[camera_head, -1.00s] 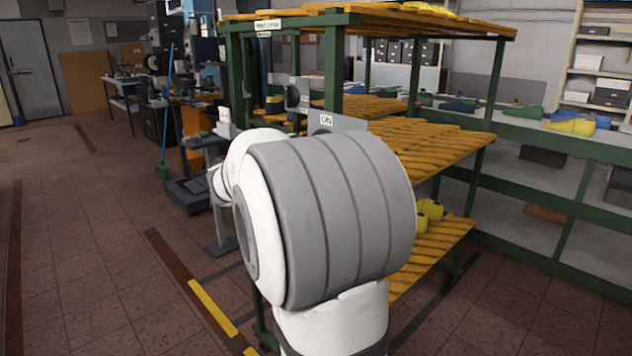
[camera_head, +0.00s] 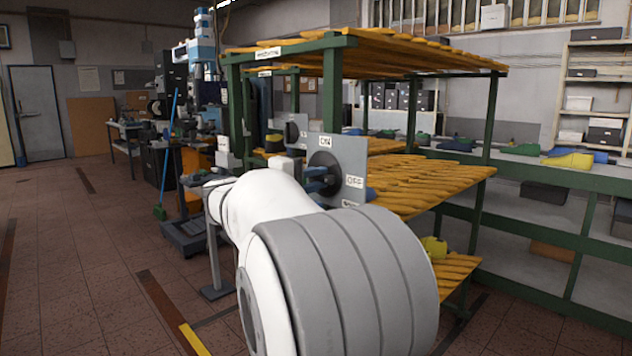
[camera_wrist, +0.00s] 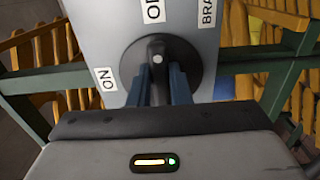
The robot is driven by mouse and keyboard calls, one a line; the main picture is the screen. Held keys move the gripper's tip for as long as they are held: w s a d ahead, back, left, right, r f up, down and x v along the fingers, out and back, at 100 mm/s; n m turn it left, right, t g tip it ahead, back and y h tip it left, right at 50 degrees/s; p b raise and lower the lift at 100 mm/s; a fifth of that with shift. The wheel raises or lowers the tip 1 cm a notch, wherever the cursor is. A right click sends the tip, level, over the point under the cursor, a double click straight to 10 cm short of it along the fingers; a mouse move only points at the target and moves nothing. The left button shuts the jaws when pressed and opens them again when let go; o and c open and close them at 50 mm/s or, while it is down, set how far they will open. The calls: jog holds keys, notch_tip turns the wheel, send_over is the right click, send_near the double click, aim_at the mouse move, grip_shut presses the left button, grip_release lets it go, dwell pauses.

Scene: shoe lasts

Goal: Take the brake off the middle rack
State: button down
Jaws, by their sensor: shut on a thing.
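The brake plate (camera_head: 349,160) is a grey panel on the near green rack (camera_head: 334,90), with labels ON at top and OFF at right in the head view. In the wrist view the plate (camera_wrist: 112,35) shows ON at left, part of OFF at top and "BRA" at upper right. A black lever (camera_wrist: 157,48) with a white dot sits on a round black disc. It lies roughly in line with the OFF label in the wrist view. My gripper (camera_wrist: 159,85) has its blue fingers closed on both sides of the lever. In the head view the fingers (camera_head: 320,180) partly cover the disc.
Orange slatted shelves (camera_head: 430,185) extend right of the plate, with yellow lasts (camera_head: 433,247) low down. Another panel (camera_head: 297,132) stands on a rack behind. Tiled floor at left is open.

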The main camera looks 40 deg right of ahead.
jog(key=shift+f, duration=0.1)
jog(key=c, duration=1.3)
grip_release()
jog(key=shift+c, duration=0.2)
jog(key=a, duration=0.7)
jog(key=shift+s+a+p, duration=0.3)
jog(key=shift+a, duration=0.1)
jog(key=shift+s, duration=0.1)
